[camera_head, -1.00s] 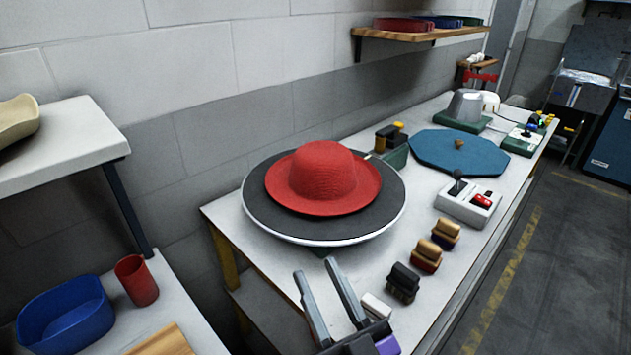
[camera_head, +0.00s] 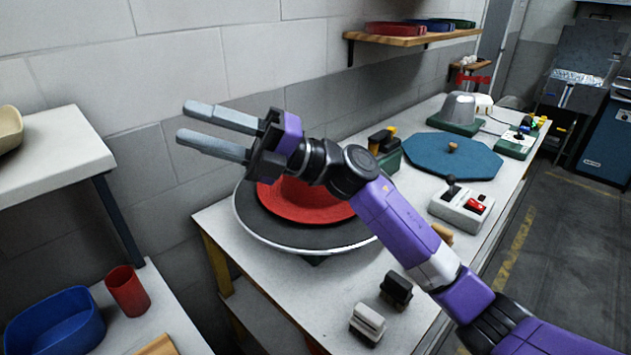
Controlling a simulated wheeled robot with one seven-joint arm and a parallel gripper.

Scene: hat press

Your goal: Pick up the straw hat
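A beige, curved thing (camera_head: 9,128), which looks like part of the straw hat, sits on the white shelf (camera_head: 65,150) at the far left. The left edge of the picture cuts it off, so most of it is hidden. My gripper (camera_head: 187,122) is open and empty, its two grey fingers apart and pointing left. It is in the air, well to the right of the beige thing. A red hat (camera_head: 305,203) lies on a round dark disc (camera_head: 262,222) on the bench, partly hidden behind my arm.
A blue bowl (camera_head: 55,318) and a red cup (camera_head: 128,291) stand on a lower white table at bottom left. The white bench (camera_head: 300,282) holds brushes, a lever box (camera_head: 461,207) and a blue octagonal board (camera_head: 480,160). A wooden shelf (camera_head: 400,36) hangs on the wall.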

